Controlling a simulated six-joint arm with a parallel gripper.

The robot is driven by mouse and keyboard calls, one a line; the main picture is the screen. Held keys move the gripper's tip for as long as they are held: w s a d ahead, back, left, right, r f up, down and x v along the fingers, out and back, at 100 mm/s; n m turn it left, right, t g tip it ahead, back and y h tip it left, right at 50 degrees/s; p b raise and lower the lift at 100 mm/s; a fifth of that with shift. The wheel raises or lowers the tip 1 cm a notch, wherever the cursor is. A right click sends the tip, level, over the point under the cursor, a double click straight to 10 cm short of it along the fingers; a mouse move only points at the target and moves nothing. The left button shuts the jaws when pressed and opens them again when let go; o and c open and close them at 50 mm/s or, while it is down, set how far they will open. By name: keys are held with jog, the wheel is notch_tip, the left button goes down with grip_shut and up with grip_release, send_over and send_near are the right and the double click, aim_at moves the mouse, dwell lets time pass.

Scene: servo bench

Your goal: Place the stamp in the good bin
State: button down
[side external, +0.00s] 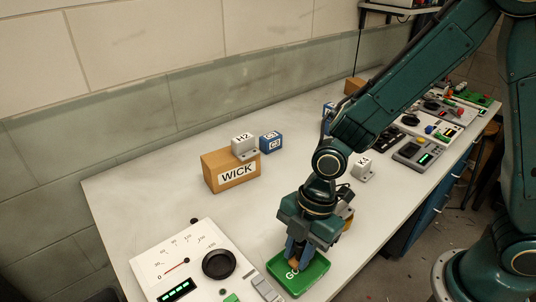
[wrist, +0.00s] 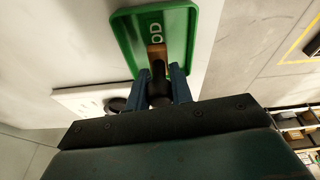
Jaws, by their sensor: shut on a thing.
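The green good bin (side external: 318,268) is a shallow tray at the front of the bench, with white lettering partly hidden by my gripper. It also shows in the wrist view (wrist: 127,30), where the letters "OD" are visible. My gripper (side external: 295,262) points down over the bin, its blue fingers shut on the stamp. The stamp shows in the wrist view between the fingers (wrist: 160,88), with a brown wooden part (wrist: 157,57) and a dark part nearer my gripper. The stamp is over the bin's floor; I cannot tell whether it touches it.
A white meter panel (side external: 160,262) with a black knob stands left of the bin. A WICK box (side external: 225,178), a grey H2 block (side external: 244,148) and a blue block (side external: 271,142) sit farther back. A grey K block (side external: 363,168) is behind my gripper. The bench's middle is clear.

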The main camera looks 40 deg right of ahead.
jog(key=shift+f, duration=1.1)
jog(key=shift+f, duration=0.1)
jog(key=c, duration=1.2)
grip_release()
jog(key=shift+c, duration=0.2)
jog(key=v, duration=1.2)
jog(key=shift+d, duration=0.1)
